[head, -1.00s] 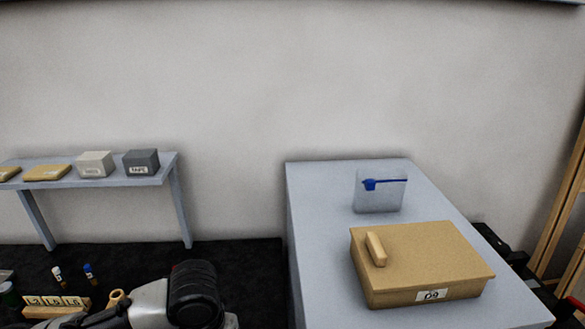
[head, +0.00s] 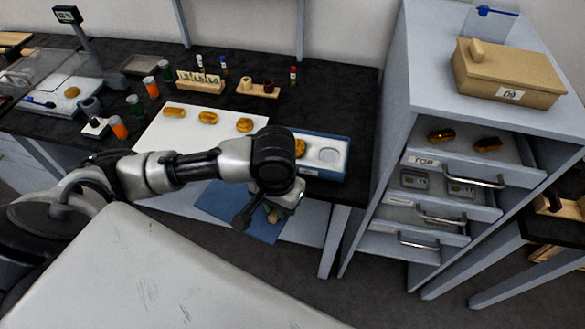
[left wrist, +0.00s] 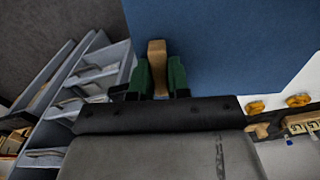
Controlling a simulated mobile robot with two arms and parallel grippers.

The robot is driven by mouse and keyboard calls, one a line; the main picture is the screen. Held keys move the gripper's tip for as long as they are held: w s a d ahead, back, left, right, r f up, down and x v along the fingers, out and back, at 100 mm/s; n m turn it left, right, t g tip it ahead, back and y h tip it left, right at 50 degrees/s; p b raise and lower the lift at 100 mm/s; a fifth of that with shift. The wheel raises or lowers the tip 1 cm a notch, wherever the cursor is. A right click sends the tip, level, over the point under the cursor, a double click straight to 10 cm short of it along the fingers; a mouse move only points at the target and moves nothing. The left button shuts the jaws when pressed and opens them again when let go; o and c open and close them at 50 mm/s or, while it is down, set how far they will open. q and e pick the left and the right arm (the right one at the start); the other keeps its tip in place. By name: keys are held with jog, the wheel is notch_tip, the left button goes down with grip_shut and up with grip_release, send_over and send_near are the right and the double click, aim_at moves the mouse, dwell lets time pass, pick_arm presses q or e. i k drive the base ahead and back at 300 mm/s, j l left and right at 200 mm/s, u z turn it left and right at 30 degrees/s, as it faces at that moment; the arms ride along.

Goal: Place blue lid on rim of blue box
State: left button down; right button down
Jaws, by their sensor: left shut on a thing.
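The blue box (head: 310,171) stands near the right front edge of the black table. It is uncovered, with a white insert holding a gilt fragment (head: 299,147) beside a round recess. My left gripper (head: 270,208) is in front of the box, nearer to me, with its wrist hiding part of the box's left side. In the left wrist view, my left gripper (left wrist: 158,78) is shut on the wooden handle (left wrist: 157,52) of the blue lid (left wrist: 225,50). The lid (head: 232,210) hangs in the air off the table's front edge, apart from the box. My right gripper is not in view.
A white sheet (head: 190,142) with several gilt pieces lies left of the box. A vial rack (head: 200,82) and a wooden block (head: 257,90) stand behind. A grey cabinet (head: 400,110) with its top drawer (head: 470,160) open stands to the right.

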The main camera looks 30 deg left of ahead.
aim_at(313, 149)
jog(key=k+z, duration=0.15)
jog(key=z, duration=0.3)
jog(key=k+z, duration=0.15)
jog(key=z, duration=0.35)
jog(key=k+l+z, duration=0.1)
jog(key=z, duration=0.35)
jog(key=k+j+z, duration=0.35)
jog(key=j, duration=0.25)
jog(key=k+j+z, duration=0.3)
jog(key=j, duration=0.3)
jog(key=k+j+z, duration=0.35)
jog(key=j, duration=0.15)
jog(key=k+j, duration=0.7)
jog(key=j, duration=0.2)
